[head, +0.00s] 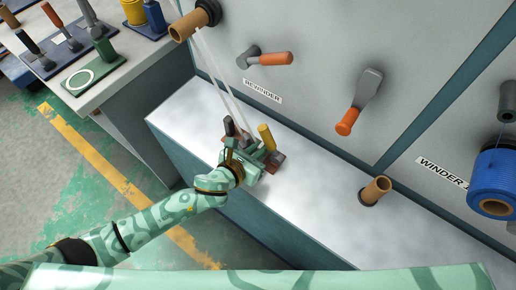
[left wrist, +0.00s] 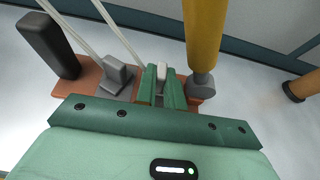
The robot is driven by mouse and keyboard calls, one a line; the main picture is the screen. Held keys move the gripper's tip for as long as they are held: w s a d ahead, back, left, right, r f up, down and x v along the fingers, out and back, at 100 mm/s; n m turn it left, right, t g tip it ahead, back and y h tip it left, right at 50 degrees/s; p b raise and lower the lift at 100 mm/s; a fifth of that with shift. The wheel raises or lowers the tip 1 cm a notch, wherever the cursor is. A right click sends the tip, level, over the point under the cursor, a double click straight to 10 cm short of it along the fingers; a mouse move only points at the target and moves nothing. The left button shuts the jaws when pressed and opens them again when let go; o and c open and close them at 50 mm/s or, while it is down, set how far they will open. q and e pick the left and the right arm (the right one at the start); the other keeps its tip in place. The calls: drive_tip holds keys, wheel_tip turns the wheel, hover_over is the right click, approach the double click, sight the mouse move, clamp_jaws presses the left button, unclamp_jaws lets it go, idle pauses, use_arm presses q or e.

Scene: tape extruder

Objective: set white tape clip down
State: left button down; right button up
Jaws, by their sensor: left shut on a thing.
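My left gripper (head: 258,158) reaches in from the left over the pale ledge (head: 310,190). In the left wrist view its two green fingers (left wrist: 162,88) are shut on a small whitish piece, which looks like the white tape clip (left wrist: 162,71). The clip is at a reddish-brown base plate (left wrist: 100,88), between a grey notched block (left wrist: 116,77) and a yellow-handled post (left wrist: 203,45). I cannot tell whether the clip touches the plate. In the head view the gripper mostly hides it. My right gripper is not in view.
White tape strands (head: 222,80) run from the upper roller (head: 188,26) down to the base plate. A black post (left wrist: 48,45) stands at the plate's left. A brown peg (head: 375,190) juts out at right.

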use_arm(q)
drive_tip(key=shift+f, duration=0.15)
drive_tip(key=c, duration=1.5)
unclamp_jaws()
drive_tip(key=shift+s+a+r, duration=0.1)
drive_tip(key=shift+r, duration=0.15)
drive_tip(key=p+v, duration=0.4)
drive_tip(key=v, duration=0.7)
drive_tip(key=shift+s+a, duration=0.25)
drive_tip(key=shift+s, duration=0.05)
